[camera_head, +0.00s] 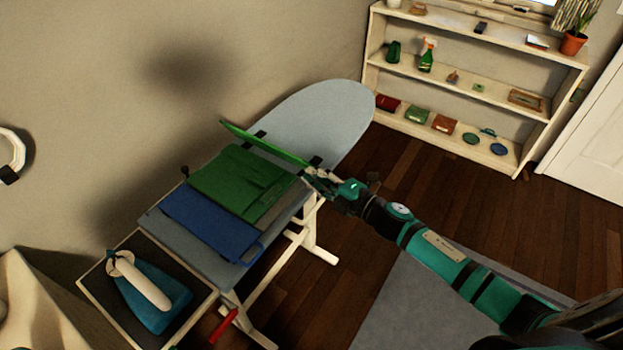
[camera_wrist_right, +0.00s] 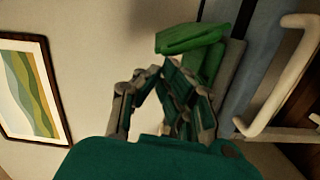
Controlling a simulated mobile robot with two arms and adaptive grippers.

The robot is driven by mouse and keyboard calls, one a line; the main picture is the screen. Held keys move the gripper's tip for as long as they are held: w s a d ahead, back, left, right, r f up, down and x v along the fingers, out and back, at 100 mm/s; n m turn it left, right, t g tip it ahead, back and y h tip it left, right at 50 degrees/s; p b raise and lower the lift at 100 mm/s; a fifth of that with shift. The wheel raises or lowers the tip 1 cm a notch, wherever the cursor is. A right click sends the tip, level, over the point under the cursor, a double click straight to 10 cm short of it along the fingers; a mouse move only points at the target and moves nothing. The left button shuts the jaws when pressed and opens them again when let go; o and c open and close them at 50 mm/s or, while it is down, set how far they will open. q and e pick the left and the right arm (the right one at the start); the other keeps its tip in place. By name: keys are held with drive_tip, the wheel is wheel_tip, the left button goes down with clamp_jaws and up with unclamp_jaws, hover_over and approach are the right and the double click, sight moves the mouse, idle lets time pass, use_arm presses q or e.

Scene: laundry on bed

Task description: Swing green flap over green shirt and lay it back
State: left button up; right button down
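The green flap (camera_head: 263,143) shows nearly edge-on in the head view, raised along the far side of the green shirt (camera_head: 227,181). The shirt lies flat, with a blue panel (camera_head: 208,226) on its near side. My right gripper (camera_head: 308,175) is at the flap's right end. In the right wrist view its fingers (camera_wrist_right: 160,70) converge and look shut, their tips just short of the green flap (camera_wrist_right: 190,38). I see nothing clearly held between them. My left gripper is out of view.
The shirt and panels rest on an ironing board (camera_head: 318,110), whose rounded far end is clear. A shelf (camera_head: 480,95) with small items stands at the back right.

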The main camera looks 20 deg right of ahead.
drive_tip(key=w+d+r+m+p, duration=0.1)
drive_tip(key=w+d+m+p, duration=0.2)
drive_tip(key=w+d+m, duration=0.4)
drive_tip(key=w+d+f+m+g+y+b, duration=0.1)
drive_tip(key=w+d+f+m+b, duration=0.1)
drive_tip(key=d+f+m+b, duration=0.3)
drive_tip(key=shift+w+d+f+m+g+y+b, duration=0.2)
drive_tip(key=shift+w+f+m+g+y+b, duration=0.15)
drive_tip(key=shift+f+m+b, duration=3)
wheel_tip(320, 180, up, 2)
drive_tip(key=shift+s+r+m+p, duration=0.1)
drive_tip(key=shift+r+m+p, duration=0.2)
drive_tip(key=shift+m, duration=0.55)
drive_tip(key=shift+f, duration=0.1)
